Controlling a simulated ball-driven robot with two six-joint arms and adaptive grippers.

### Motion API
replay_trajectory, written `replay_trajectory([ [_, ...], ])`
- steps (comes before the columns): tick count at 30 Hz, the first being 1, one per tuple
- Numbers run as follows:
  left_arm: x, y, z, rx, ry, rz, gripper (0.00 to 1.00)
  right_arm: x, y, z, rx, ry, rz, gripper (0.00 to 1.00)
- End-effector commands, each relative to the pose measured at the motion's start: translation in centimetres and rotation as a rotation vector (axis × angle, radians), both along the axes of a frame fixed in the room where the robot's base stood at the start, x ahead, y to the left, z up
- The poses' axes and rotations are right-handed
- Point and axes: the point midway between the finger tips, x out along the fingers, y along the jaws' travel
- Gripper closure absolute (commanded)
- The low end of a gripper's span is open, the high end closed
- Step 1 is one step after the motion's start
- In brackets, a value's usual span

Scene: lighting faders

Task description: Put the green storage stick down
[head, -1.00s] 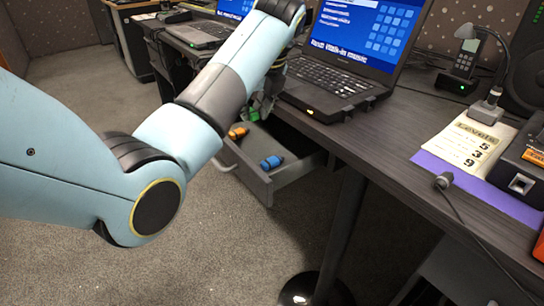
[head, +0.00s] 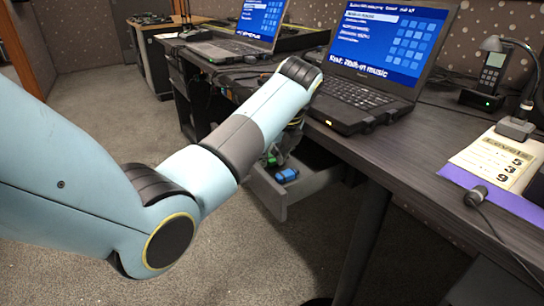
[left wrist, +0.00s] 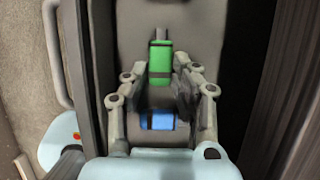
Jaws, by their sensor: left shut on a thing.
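The green storage stick (head: 271,160) is at the tips of my left gripper (head: 279,154), low at the open drawer (head: 268,194) under the desk. In the left wrist view the green stick (left wrist: 160,62) lies between the two fingertips (left wrist: 160,78), and the gripper is shut on it. A blue stick (head: 287,175) lies in the drawer just beside it. The blue stick also shows in the left wrist view (left wrist: 157,121), between the finger links. I cannot tell whether the green stick touches the drawer floor. My right gripper is out of view.
The desk edge and an open laptop (head: 362,97) are above and right of the drawer. A second laptop (head: 228,48) stands farther back. A sheet of levels (head: 497,160) and a small microphone (head: 475,196) are at the right. Carpet (head: 250,255) is clear below.

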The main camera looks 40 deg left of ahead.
Motion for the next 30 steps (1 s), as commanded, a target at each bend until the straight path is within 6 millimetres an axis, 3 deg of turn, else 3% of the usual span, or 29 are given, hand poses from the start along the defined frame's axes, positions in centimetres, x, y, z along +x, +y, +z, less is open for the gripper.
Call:
replay_trajectory([
  [10, 0.0, 0.0, -0.8, 0.000, 0.000, 0.000, 1.00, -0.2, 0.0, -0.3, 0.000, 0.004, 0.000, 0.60],
  [11, 0.0, 0.0, -0.8, 0.000, 0.000, 0.000, 0.71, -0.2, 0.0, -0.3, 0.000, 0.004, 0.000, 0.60],
  [16, 0.0, 0.0, -0.8, -0.001, 0.001, 0.000, 0.50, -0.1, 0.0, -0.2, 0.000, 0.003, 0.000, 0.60],
  [24, 0.0, 0.0, -0.5, 0.000, 0.002, -0.001, 0.50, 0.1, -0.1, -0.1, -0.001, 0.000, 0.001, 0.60],
  [30, -0.3, -0.9, 2.7, -0.001, -0.003, 0.000, 0.50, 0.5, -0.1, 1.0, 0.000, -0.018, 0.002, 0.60],
])
